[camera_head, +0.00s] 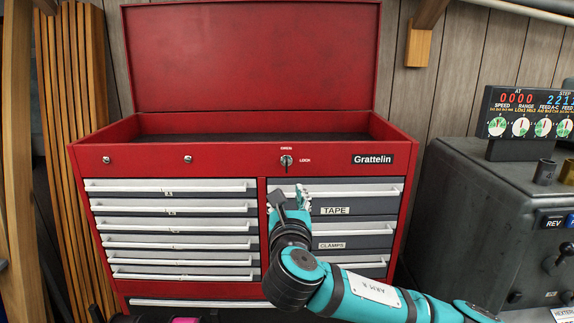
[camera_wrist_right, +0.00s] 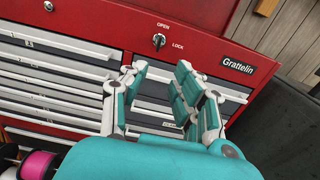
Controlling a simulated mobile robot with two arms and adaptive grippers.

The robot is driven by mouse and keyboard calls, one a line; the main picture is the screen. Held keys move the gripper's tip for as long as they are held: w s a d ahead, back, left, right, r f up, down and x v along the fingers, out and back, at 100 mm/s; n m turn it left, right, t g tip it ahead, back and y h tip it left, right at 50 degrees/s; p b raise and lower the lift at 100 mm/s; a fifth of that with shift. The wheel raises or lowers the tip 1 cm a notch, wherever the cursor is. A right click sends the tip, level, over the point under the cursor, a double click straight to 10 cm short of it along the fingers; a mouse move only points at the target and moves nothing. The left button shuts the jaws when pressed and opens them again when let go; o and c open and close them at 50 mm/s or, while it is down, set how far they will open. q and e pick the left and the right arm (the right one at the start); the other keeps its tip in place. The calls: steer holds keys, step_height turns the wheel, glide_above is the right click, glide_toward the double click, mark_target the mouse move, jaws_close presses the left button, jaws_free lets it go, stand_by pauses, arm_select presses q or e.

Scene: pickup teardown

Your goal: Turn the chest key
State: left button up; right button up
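The chest key (camera_head: 286,161) sits in its lock on the red front panel of the tool chest (camera_head: 230,155), with OPEN marked above it and LOCK to its right. It also shows in the right wrist view (camera_wrist_right: 158,41), its grip looking roughly upright; its exact angle is too small to tell. My right gripper (camera_head: 289,193) is in front of the top right drawer, just below the key and apart from it. In the right wrist view its fingers (camera_wrist_right: 162,72) are spread with nothing between them. My left gripper is not in view.
The chest's lid (camera_head: 250,55) stands open. White drawer handles (camera_head: 170,187) stick out below the panel, and the drawers look shut. Two small round locks (camera_head: 188,159) sit left of the key. A dark grey machine (camera_head: 490,220) with a display stands close on the right.

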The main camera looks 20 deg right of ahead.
steer(key=shift+p+x, duration=2.6)
steer(key=shift+x, duration=6.15)
steer(key=shift+f, duration=0.15)
jaws_close()
